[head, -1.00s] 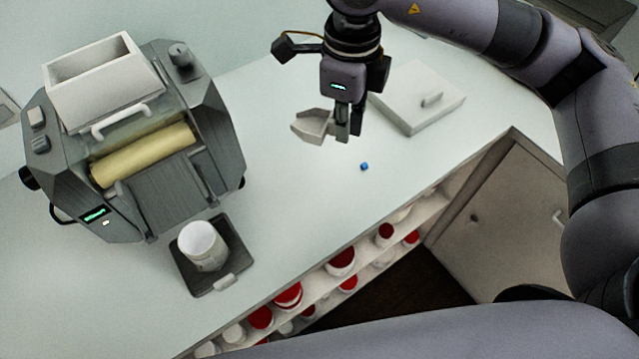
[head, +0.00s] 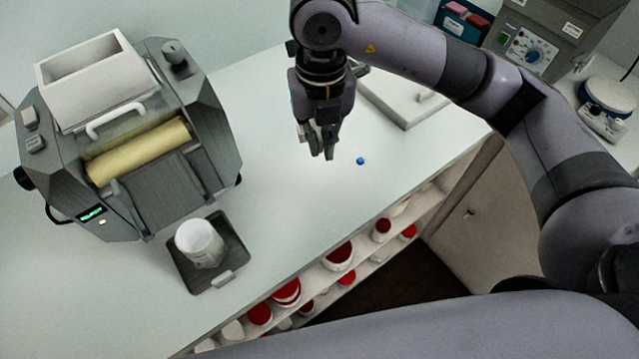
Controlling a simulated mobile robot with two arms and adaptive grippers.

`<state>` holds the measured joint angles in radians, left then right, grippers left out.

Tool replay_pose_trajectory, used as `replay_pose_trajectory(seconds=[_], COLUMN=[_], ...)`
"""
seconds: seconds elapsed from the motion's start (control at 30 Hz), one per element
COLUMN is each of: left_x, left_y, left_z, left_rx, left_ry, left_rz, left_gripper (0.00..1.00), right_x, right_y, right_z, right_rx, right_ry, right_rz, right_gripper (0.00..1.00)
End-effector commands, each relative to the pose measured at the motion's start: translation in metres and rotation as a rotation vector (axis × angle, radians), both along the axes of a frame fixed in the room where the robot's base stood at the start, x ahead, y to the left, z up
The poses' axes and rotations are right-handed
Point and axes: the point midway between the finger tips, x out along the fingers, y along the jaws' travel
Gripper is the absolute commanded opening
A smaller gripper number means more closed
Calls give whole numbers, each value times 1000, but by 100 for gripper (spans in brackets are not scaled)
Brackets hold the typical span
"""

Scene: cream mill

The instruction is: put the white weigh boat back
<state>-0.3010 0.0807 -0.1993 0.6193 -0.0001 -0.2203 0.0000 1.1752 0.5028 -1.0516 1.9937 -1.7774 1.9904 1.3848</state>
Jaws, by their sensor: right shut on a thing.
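My right gripper (head: 322,152) points down over the white counter, to the right of the mill, with its fingers close together. A second ago it held the white weigh boat, a small pale scoop-like tray, out to its left. The boat does not show now and seems hidden behind the fingers and wrist; the gripper is shut on it. I cannot tell whether the boat touches the counter. My left gripper is not in view.
The grey roller mill (head: 180,195) with a white hopper (head: 95,85) stands at left. A white jar (head: 200,245) sits on a dark tray (head: 238,258). A small blue piece (head: 361,161) and a white slab (head: 405,108) lie near the gripper. Shelves below hold red-lidded jars (head: 287,292).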

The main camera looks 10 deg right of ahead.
Motion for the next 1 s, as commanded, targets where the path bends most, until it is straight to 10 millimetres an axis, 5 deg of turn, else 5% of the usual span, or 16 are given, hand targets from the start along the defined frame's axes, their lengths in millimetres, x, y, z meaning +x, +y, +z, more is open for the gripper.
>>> replay_pose_trajectory(seconds=[0.4,1.0], left_x=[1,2], left_y=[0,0], left_z=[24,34], left_rx=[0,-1], left_ry=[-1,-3], left_rz=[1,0], left_gripper=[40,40], right_x=[-1,0], right_y=[-1,-1], right_z=[-99,-155], right_rx=[-3,-1], right_ry=[3,-1], right_rz=[3,4], right_gripper=[0,0])
